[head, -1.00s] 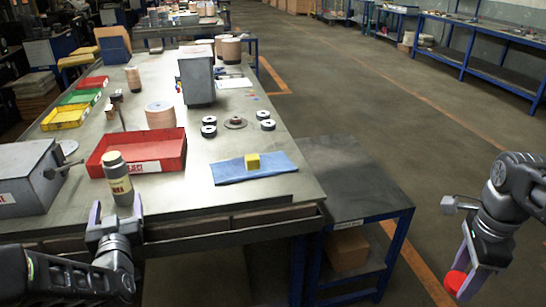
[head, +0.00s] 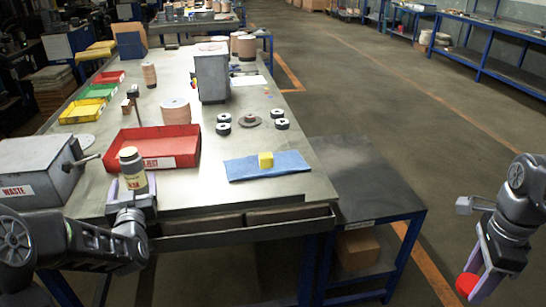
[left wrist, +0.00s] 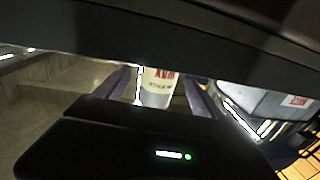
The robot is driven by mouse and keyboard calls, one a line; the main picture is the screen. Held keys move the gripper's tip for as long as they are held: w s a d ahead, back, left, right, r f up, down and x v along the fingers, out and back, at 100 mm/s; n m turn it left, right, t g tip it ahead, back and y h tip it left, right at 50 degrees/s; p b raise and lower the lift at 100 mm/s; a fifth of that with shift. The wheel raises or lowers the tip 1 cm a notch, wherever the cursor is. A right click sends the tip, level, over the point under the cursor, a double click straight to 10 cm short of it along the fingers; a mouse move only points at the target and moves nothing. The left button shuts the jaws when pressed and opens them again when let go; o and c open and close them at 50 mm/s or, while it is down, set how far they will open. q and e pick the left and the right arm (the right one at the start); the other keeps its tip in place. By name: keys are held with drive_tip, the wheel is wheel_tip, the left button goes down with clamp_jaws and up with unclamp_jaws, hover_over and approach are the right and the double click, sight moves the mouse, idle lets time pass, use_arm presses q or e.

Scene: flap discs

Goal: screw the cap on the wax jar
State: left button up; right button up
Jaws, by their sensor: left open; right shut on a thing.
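The wax jar (head: 133,171), grey with a cream label and a pale top, stands upright near the front left edge of the workbench. My left gripper (head: 132,190) is open with its fingers on either side of the jar's lower part. In the left wrist view the jar (left wrist: 157,86) shows its red lettering between the two fingers; whether they touch it I cannot tell. My right gripper (head: 474,278) is shut on the red cap (head: 467,286), off to the right over the floor. The cap is partly hidden by the fingers.
A red tray (head: 150,147) lies just behind the jar, and a grey waste box (head: 35,172) stands to its left. A yellow block (head: 265,160) sits on a blue cloth (head: 240,169) to the right. A lower dark side table (head: 365,190) adjoins the bench.

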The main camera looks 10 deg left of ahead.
sight(135, 173)
use_arm(q)
drive_tip(key=shift+p+x, duration=0.75)
drive_tip(key=shift+x, duration=1.9)
drive_tip(key=shift+r, duration=0.1)
drive_tip(key=shift+c, duration=0.6)
drive_tip(key=shift+r, duration=0.1)
clamp_jaws()
